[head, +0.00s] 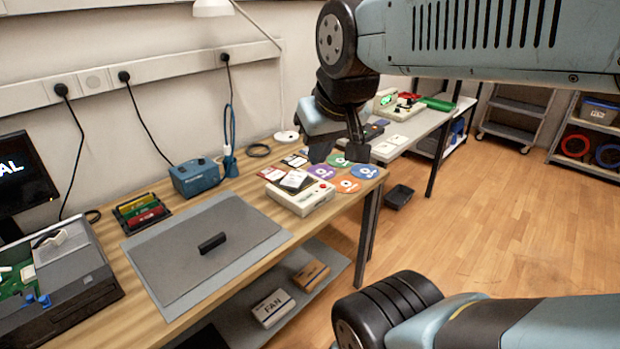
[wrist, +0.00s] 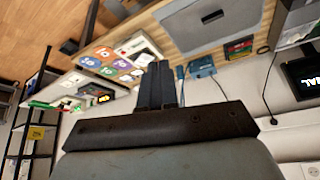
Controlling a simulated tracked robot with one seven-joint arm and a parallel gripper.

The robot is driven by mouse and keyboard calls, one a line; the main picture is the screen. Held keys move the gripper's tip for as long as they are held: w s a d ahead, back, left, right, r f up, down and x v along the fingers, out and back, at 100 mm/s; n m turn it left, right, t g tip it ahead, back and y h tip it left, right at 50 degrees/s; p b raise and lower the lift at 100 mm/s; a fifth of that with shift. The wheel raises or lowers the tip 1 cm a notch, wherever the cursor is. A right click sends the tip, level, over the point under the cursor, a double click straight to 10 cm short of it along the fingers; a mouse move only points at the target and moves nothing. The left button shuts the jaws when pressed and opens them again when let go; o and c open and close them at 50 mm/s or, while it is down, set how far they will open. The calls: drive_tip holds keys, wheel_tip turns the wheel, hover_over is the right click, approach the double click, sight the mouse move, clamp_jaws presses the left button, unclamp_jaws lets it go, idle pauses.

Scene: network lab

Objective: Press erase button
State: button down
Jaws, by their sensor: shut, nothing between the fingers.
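A white box-shaped device (head: 300,198) sits near the right end of the wooden workbench, with dark and white cards on its top. A small reddish spot shows near its right top edge, but I cannot read any label or tell whether it is the erase button. The device also shows in the wrist view (wrist: 136,43), partly behind my fingers. My gripper (head: 356,150) hangs in the air near the workbench's right end, apart from the device. In the wrist view its two dark fingers (wrist: 157,66) are together and hold nothing.
Colored discs (head: 346,184) lie beside the device. A grey mat (head: 205,245) with a black block, a blue power unit (head: 195,177) and an open computer case (head: 60,275) are further left. Another table (head: 410,135) stands behind.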

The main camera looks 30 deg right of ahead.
drive_tip(key=shift+w+a, duration=0.1)
drive_tip(key=shift+a, duration=0.05)
drive_tip(key=w+d+f+m+h, duration=0.1)
drive_tip(key=w+d+f+m, duration=0.3)
drive_tip(key=w, duration=0.6)
drive_tip(key=w+d+f+n, duration=0.15)
drive_tip(key=w+f, duration=0.35)
drive_tip(key=w, duration=0.5)
drive_tip(key=w+d+f+m+t, duration=0.3)
drive_tip(key=w+d+f+m, duration=0.4)
drive_tip(key=w+d+f, duration=0.5)
drive_tip(key=shift+w+d+f+t, duration=0.25)
drive_tip(key=shift+w+d, duration=0.4)
drive_tip(key=shift+d, duration=0.9)
